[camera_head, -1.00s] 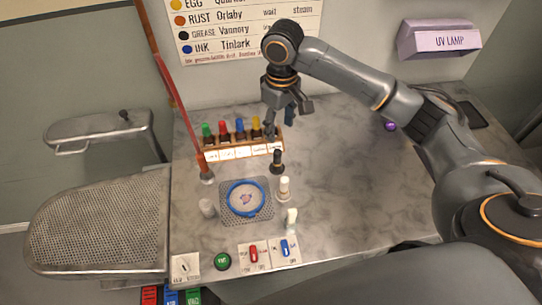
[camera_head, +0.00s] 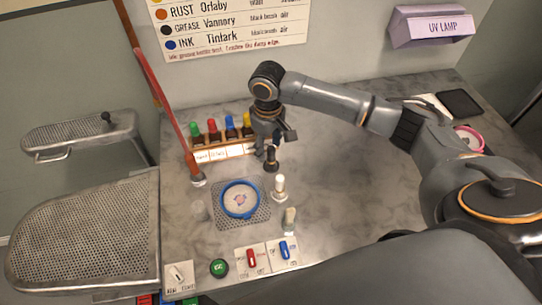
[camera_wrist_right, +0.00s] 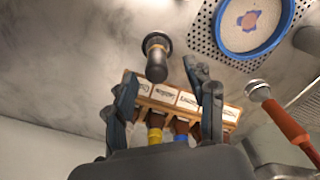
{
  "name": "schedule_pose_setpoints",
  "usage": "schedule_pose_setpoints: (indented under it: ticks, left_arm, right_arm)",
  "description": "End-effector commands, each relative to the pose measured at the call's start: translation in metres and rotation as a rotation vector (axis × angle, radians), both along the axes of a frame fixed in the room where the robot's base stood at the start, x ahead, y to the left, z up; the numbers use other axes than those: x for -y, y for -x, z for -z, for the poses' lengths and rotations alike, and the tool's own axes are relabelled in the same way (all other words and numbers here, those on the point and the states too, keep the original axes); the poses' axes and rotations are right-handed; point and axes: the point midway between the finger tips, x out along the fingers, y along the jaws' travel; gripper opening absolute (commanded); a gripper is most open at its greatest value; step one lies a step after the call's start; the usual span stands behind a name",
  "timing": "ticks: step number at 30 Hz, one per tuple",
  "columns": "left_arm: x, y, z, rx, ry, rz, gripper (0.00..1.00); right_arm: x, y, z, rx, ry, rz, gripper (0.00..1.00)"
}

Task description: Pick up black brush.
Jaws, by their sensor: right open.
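The black brush (camera_head: 271,159) stands upright on the marbled table, just in front of the right end of the wooden rack (camera_head: 232,149). It also shows in the right wrist view, where the brush (camera_wrist_right: 157,57) is seen from above with its dark round top. My right gripper (camera_head: 266,150) is low, right behind the brush. In the right wrist view its open fingers (camera_wrist_right: 164,78) point toward the brush, which lies just beyond the tips. My left gripper is not in view.
The rack holds several bottles with coloured caps. A blue hoop (camera_head: 240,199) lies on a perforated plate, with white-topped brushes (camera_head: 279,187) beside it. A red rod (camera_head: 172,120) rises at left. The table's right part is mostly clear under my arm.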

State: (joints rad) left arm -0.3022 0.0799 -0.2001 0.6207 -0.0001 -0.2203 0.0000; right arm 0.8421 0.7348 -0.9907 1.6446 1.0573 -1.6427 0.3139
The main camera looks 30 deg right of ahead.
Motion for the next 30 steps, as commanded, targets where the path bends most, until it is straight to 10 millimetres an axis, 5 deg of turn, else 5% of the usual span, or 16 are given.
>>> schedule_pose_setpoints:
  ticks: [12, 20, 28, 30]
  left_arm:
    - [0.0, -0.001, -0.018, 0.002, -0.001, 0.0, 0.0]
    - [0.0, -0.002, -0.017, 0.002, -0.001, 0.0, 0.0]
    - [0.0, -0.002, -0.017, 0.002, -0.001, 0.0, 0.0]
    - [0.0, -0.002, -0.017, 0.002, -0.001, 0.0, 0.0]
  right_arm:
    - [0.005, 0.007, 0.049, -0.001, 0.002, 0.0, 0.55]
    - [0.005, 0.007, 0.053, 0.0, 0.001, -0.001, 0.55]
    - [0.005, 0.007, 0.053, 0.0, 0.001, -0.001, 0.02]
    - [0.005, 0.007, 0.052, 0.0, 0.001, -0.001, 0.0]
